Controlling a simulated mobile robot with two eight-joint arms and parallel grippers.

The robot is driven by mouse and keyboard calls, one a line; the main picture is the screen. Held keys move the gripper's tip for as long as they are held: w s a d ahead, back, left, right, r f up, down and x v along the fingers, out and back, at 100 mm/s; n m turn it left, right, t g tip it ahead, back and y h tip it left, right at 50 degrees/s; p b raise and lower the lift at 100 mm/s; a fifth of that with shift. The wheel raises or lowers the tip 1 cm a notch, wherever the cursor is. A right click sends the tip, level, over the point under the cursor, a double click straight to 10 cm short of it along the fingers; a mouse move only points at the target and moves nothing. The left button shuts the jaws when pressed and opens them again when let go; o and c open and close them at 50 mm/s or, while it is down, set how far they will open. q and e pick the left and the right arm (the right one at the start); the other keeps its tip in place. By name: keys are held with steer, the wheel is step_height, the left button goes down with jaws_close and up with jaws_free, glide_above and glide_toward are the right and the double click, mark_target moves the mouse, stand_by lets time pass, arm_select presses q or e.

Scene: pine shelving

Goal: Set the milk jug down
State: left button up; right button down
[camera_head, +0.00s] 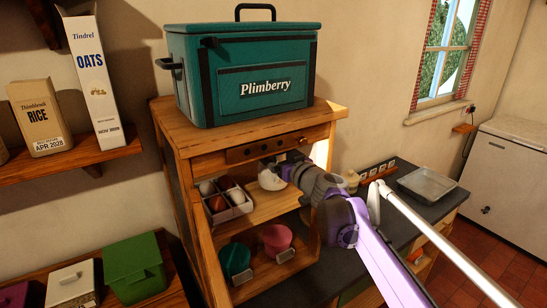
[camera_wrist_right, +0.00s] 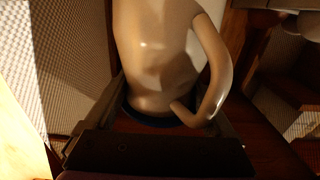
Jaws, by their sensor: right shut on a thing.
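The milk jug (camera_head: 270,180) is pale and sits inside the upper bay of the pine shelf unit (camera_head: 250,212), partly hidden by my gripper. In the right wrist view the jug (camera_wrist_right: 155,50) is glossy cream with a looped handle on the right and a dark base. It looks upright. My right gripper (camera_head: 284,166) reaches into the bay from the right and is shut on the jug, with a finger on each side low on its body. I cannot tell whether its base touches the shelf board. My left gripper is not in view.
A holder of brown and white eggs (camera_head: 238,211) stands left of the jug. A teal pot (camera_head: 235,259) and a pink pot (camera_head: 276,238) are on the board below. A green Plimberry cooler (camera_head: 240,103) sits on top. A metal tray (camera_head: 426,184) lies on the dark counter at right.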

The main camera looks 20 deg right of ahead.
steer(key=shift+w+f, duration=0.1)
steer(key=shift+f, duration=0.55)
steer(key=shift+s, duration=0.2)
steer(key=shift+w, duration=0.15)
jaws_free()
steer(key=shift+f, duration=0.15)
steer(key=s+d, duration=0.1)
steer(key=s, duration=1.1)
steer(key=shift+d, duration=0.3)
